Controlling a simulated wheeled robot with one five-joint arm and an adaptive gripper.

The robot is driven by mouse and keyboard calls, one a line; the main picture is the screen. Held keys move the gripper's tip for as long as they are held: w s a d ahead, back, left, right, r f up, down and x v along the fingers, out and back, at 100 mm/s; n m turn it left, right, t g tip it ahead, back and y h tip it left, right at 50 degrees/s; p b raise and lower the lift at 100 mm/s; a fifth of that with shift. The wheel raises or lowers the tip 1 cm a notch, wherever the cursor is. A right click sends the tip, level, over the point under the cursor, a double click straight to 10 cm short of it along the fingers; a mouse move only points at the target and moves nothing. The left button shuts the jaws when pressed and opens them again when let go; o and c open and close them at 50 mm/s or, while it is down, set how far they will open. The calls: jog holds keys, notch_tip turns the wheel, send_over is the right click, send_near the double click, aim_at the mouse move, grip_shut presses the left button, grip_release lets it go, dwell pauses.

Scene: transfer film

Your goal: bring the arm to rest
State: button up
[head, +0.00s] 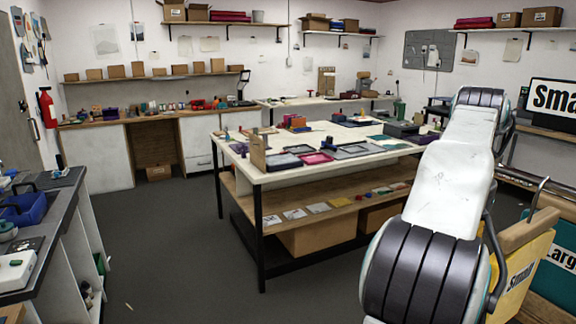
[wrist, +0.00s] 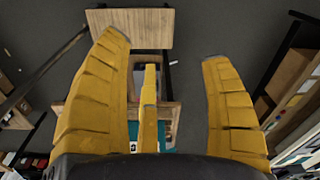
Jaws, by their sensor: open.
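My arm shows at the right of the head view as a white link with black ribbed joints, reaching up and away from the camera. My gripper is not clear in that view. In the wrist view my gripper (wrist: 162,48) has yellow ribbed fingers spread wide apart, with a thinner yellow finger between them. Nothing is held between them. Beyond the fingers are a wooden panel (wrist: 130,27) and, lower down, a wooden frame with a teal part, partly hidden by the fingers.
A central white-topped table (head: 275,177) holds trays and small items. A dark counter (head: 62,205) stands at the left. The grey floor (head: 165,245) between counter and table is clear.

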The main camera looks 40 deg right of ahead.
jog(key=w+a+f+n+t, duration=0.1)
jog(key=w+a+f+n, duration=0.25)
jog(key=w+a, duration=0.4)
jog(key=w+a+f+n+t, duration=0.1)
jog(key=w+a+f+n, duration=0.1)
jog(key=w+a+n, duration=0.55)
jog(key=s+a+f+n+t, duration=0.1)
jog(key=s+a+f+n, duration=0.1)
jog(key=a+f, duration=0.3)
jog(key=s+a+f+n+t, duration=0.1)
jog(key=a+f+n, duration=0.3)
jog(key=a, duration=1)
jog(key=shift+s+a+f+n+y, duration=0.2)
jog(key=shift+s+f+n+y, duration=0.15)
jog(key=shift+s+f, duration=0.65)
jog(key=shift+w+f, duration=0.1)
jog(key=shift+w, duration=0.1)
